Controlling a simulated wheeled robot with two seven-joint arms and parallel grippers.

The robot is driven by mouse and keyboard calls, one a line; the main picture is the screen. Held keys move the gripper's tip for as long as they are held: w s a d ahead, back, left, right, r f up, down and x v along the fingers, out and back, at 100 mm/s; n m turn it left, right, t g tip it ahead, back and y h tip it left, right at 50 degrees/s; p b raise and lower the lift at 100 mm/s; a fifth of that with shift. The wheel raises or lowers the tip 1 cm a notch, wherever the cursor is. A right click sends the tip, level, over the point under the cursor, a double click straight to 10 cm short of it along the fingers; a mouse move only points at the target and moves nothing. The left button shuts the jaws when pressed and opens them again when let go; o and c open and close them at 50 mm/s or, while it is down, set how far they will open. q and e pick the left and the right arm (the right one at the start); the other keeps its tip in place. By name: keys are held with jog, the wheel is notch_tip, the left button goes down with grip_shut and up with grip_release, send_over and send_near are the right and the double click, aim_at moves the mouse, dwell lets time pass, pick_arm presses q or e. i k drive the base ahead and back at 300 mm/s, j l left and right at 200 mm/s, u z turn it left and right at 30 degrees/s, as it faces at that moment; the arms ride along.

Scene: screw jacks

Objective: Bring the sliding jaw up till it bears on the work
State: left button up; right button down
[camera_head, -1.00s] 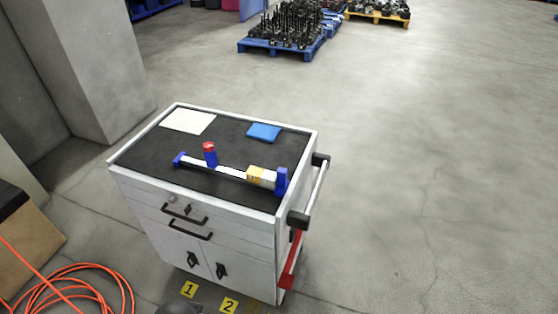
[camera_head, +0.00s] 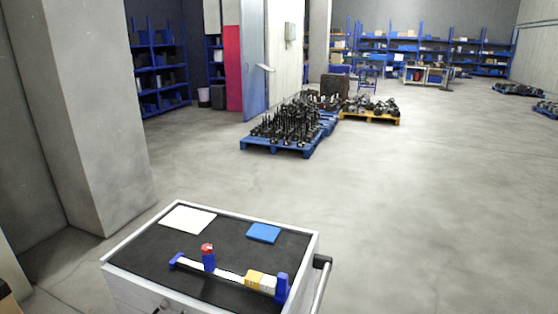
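A bar clamp lies on the black top of a white tool cart (camera_head: 120,252) in the head view. Its pale bar (camera_head: 228,275) runs from a blue end piece (camera_head: 175,261) at left to a blue fixed jaw (camera_head: 282,289) at right. The sliding jaw (camera_head: 209,262), blue with a red top, stands on the bar near its left end. The work, a yellow and white block (camera_head: 254,279), sits beside the fixed jaw. A stretch of bare bar separates the sliding jaw from the work. Neither of my grippers is in view.
A white sheet (camera_head: 188,220) and a blue pad (camera_head: 263,233) lie on the cart's back half. A handle (camera_head: 321,285) sticks out at its right side. A concrete pillar (camera_head: 85,110) stands behind left.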

aim_at(208, 260)
jog(key=k+l+u, duration=0.2)
jog(key=l+u, duration=0.2)
jog(key=k+l+u, duration=0.25)
jog(key=l+u, duration=0.2)
